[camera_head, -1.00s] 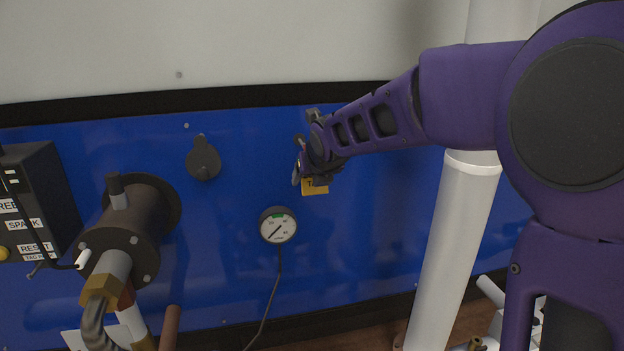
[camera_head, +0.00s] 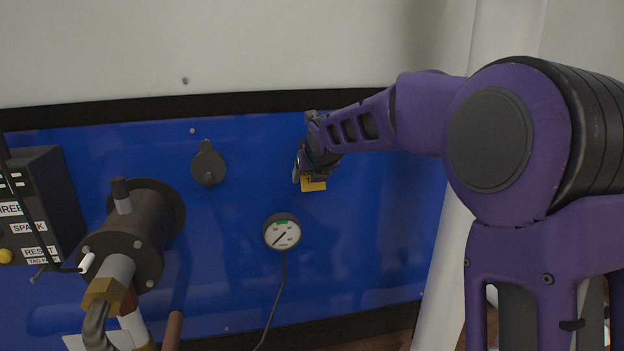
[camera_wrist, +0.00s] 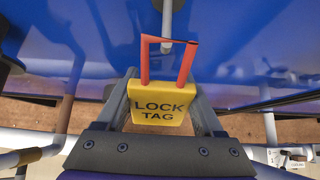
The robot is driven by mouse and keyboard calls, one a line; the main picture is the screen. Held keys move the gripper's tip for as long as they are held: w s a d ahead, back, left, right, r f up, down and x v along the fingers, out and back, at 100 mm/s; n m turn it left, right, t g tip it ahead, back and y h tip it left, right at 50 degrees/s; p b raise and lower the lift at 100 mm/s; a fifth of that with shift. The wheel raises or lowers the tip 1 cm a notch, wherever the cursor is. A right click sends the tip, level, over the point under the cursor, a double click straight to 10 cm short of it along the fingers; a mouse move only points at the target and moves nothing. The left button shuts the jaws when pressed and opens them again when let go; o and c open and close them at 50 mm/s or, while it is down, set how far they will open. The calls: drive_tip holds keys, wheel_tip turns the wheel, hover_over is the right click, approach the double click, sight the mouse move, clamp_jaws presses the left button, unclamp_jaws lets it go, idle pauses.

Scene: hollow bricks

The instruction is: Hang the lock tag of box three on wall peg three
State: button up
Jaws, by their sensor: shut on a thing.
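My gripper (camera_wrist: 165,105) is shut on the yellow lock tag (camera_wrist: 158,104), one finger on each side of it. The tag has a red shackle (camera_wrist: 146,60) standing up from it, and its lettering reads LOCK TAG. In the wrist view a grey peg-like rod (camera_wrist: 167,20) reaches from the top edge to the shackle's top bar. Its end overlaps the bar, and I cannot tell whether it passes through the loop. In the head view my gripper (camera_head: 308,165) is close to the blue panel with the yellow tag (camera_head: 314,185) below it. The peg is hidden there.
A black box (camera_head: 40,195) with partly cut-off labels, including SPARK and RESET, is at the left. A dark flanged pipe fitting (camera_head: 135,230) juts out beside it. A round gauge (camera_head: 282,233) and a dark round cover (camera_head: 208,165) are on the blue panel (camera_head: 370,220).

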drive_tip(key=shift+w+a+f+p, duration=0.25)
drive_tip(key=shift+w+f, duration=0.1)
drive_tip(key=shift+w, duration=0.4)
drive_tip(key=shift+w+a+f+p, duration=0.2)
drive_tip(key=shift+w+f, duration=0.1)
drive_tip(key=shift+w, duration=0.45)
drive_tip(key=o, duration=1.4)
drive_tip(key=shift+c, duration=0.2)
drive_tip(key=v, duration=1.7)
